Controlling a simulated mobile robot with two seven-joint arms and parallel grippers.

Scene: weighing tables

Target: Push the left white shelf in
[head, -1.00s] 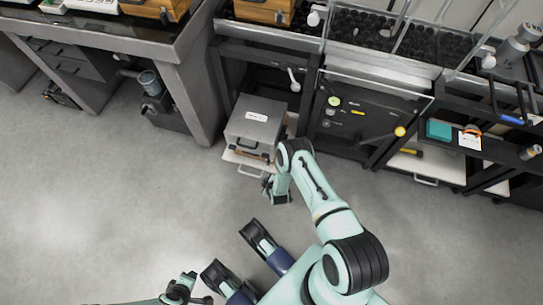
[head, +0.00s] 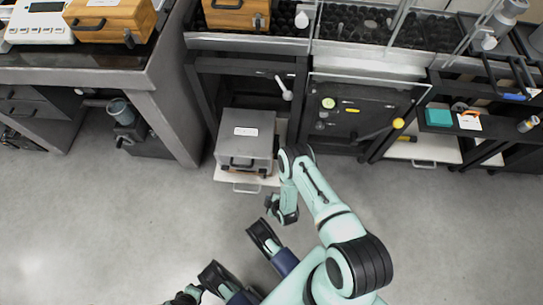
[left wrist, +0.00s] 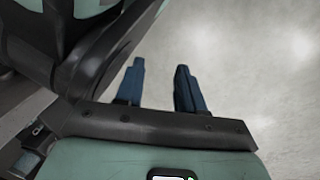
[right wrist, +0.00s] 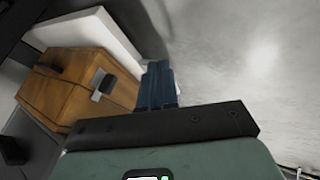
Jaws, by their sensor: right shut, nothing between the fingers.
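The left white shelf (head: 228,177) sticks out from under the dark table in the head view, with a handle (head: 246,188) on its front edge. A grey-topped box (head: 247,129) stands on it. My right gripper (head: 271,205) is just in front of the shelf's right front corner, apart from it. In the right wrist view its fingers (right wrist: 160,84) are together and empty, beside a wooden box (right wrist: 75,92) and a white slab (right wrist: 92,35). My left gripper (left wrist: 161,88) is open and empty over bare floor; in the head view it is at the bottom edge, partly cut off.
A black cabinet (head: 345,125) stands right of the left shelf. Another white shelf (head: 435,150) is further right. A grey table (head: 165,110) with a thick leg is on the left. The floor in front is clear.

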